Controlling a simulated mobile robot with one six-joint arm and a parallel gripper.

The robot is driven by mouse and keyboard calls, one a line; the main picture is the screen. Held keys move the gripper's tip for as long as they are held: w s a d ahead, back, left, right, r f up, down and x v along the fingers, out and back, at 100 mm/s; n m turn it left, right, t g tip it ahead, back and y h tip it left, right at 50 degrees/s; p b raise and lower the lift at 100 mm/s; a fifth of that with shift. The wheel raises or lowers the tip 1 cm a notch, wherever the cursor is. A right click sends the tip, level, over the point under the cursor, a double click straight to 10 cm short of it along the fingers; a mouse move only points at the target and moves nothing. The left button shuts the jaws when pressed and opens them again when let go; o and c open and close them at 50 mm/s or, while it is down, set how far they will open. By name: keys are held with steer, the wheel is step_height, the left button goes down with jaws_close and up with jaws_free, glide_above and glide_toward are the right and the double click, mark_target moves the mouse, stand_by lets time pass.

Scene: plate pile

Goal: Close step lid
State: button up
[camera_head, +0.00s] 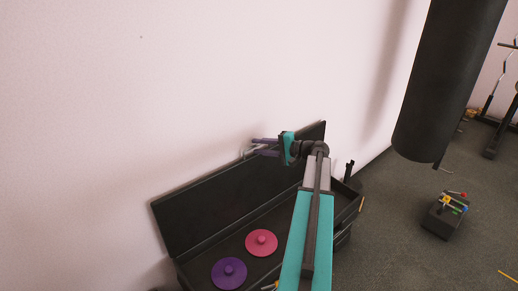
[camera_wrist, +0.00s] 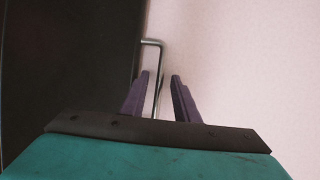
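The black lid (camera_head: 240,182) of a long black box stands raised at the back of the box, close to the pale wall. In the wrist view the lid (camera_wrist: 75,55) fills the left side, and a bent silver handle (camera_wrist: 152,42) sticks out from its edge. My gripper (camera_head: 253,147) is up at the lid's top edge, behind its wall-facing side. Its two purple fingers (camera_wrist: 160,75) are apart, and the handle's bar runs down between them. I cannot tell whether either finger touches the bar.
The open box (camera_head: 340,218) holds a pink disc (camera_head: 261,243) and a purple disc (camera_head: 229,273), each with a knob. A black punching bag (camera_head: 447,80) hangs at the right. A small dark box (camera_head: 443,218) with coloured items stands on the floor.

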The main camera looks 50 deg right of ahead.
steer(key=shift+c, duration=0.4)
jaws_close()
steer(key=shift+s+a+f, duration=0.1)
steer(key=shift+s+a, duration=0.05)
steer(key=shift+a, duration=0.05)
